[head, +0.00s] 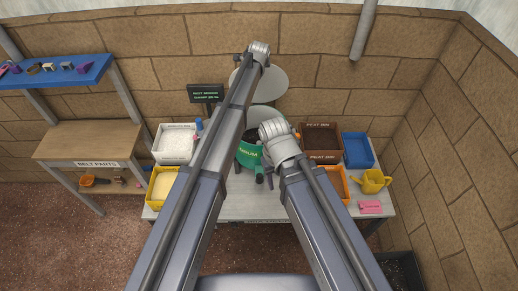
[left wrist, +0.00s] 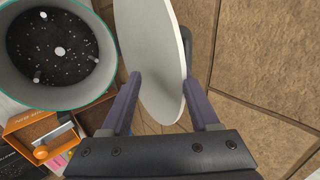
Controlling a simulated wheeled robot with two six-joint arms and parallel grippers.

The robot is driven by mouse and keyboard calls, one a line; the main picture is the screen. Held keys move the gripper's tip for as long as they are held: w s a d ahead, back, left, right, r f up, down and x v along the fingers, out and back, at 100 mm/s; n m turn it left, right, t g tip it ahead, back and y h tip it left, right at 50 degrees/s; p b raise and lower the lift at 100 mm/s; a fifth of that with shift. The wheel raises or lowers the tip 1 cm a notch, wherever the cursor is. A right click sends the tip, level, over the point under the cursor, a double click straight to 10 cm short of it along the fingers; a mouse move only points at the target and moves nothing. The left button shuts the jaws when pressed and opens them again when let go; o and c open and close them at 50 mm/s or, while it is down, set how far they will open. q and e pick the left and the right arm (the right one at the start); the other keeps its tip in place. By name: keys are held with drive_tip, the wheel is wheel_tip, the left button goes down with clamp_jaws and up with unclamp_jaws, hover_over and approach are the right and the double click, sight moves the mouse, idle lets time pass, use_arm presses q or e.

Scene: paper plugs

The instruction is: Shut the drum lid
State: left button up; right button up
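The green drum (head: 249,155) stands on the table in the head view, partly hidden by my arms. Its open mouth shows in the left wrist view, with dark, speckled soil (left wrist: 52,68) and several pale round studs inside. The pale round lid (head: 272,84) stands raised behind the drum. In the left wrist view the lid (left wrist: 150,50) is tilted steeply and reaches down between the fingers of my left gripper (left wrist: 161,78). These fingers are wide apart, not closed on it; contact cannot be told.
A white bin (head: 174,144) and a yellow bin (head: 160,186) stand left of the drum. A brown peat bin (head: 321,140), a blue tray (head: 357,150) and a yellow watering can (head: 374,181) stand right. A stone wall (left wrist: 265,50) is close behind the lid.

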use_arm(q)
drive_tip(key=shift+s, duration=0.1)
drive_tip(key=s, duration=0.1)
drive_tip(key=s+f+b, duration=0.1)
drive_tip(key=s, duration=0.1)
drive_tip(key=shift+s+f, duration=0.1)
drive_tip(key=shift+s, duration=0.1)
idle(0.5)
drive_tip(key=shift+s+f+b, duration=0.45)
drive_tip(key=shift+s, duration=0.4)
drive_tip(key=shift+s+f+b, duration=0.4)
drive_tip(key=shift+s+b, duration=0.05)
drive_tip(key=shift+s, duration=0.4)
drive_tip(key=shift+s+f+b, duration=0.55)
drive_tip(key=shift+s, duration=0.2)
drive_tip(key=shift+s+f+b, duration=0.55)
drive_tip(key=shift+s, duration=0.2)
